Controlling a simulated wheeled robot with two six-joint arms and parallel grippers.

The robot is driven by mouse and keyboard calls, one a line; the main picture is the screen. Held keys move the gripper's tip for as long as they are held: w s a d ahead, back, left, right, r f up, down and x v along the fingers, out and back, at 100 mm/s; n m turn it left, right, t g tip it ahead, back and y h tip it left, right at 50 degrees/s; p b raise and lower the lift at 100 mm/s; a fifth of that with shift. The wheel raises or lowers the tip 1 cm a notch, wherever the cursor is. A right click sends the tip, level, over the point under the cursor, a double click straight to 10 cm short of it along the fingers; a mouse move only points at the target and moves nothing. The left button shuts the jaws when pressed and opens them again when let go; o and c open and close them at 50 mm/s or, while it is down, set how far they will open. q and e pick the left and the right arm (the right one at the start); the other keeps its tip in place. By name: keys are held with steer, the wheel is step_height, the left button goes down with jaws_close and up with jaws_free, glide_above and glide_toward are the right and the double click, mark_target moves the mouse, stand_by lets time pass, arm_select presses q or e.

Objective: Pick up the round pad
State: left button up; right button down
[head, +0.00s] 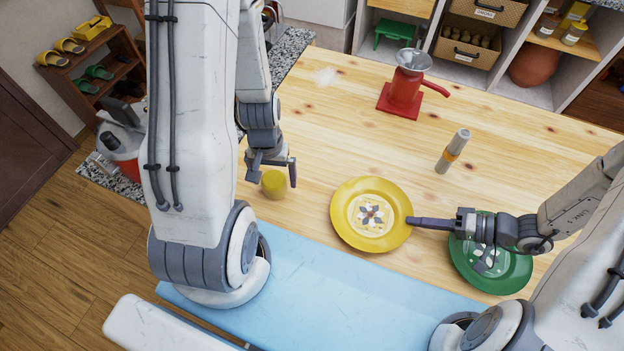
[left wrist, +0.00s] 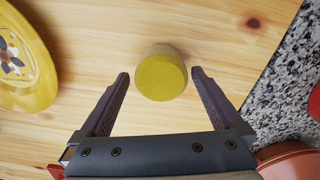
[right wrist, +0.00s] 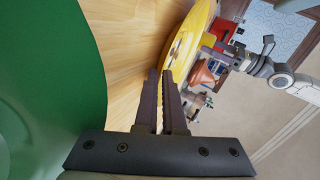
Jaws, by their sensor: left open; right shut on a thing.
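The round pad (head: 274,184) is a short yellow cylinder standing on the wooden table, left of the yellow plate. It also shows in the left wrist view (left wrist: 161,76), with a flat yellow top. My left gripper (head: 272,178) is open, pointing down over the pad. In the left wrist view its fingertips (left wrist: 160,74) lie on either side of the pad, with gaps on both sides. My right gripper (head: 410,220) is shut on the right rim of the yellow plate (head: 348,230); its fingers (right wrist: 163,80) are close together in the right wrist view.
A green plate (head: 512,277) lies partly under my right arm. A blue mat (head: 330,282) covers the front edge. The wood between pad and grinder is clear.

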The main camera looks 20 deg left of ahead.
mark_target(273, 178)
arm_select(q)
steer(key=shift+a+f, duration=0.1)
steer(key=shift+f, duration=0.5)
steer(key=c, duration=1.4)
steer(key=shift+r, duration=0.55)
step_height(273, 178, up, 9)
steer(key=shift+s, duration=0.1)
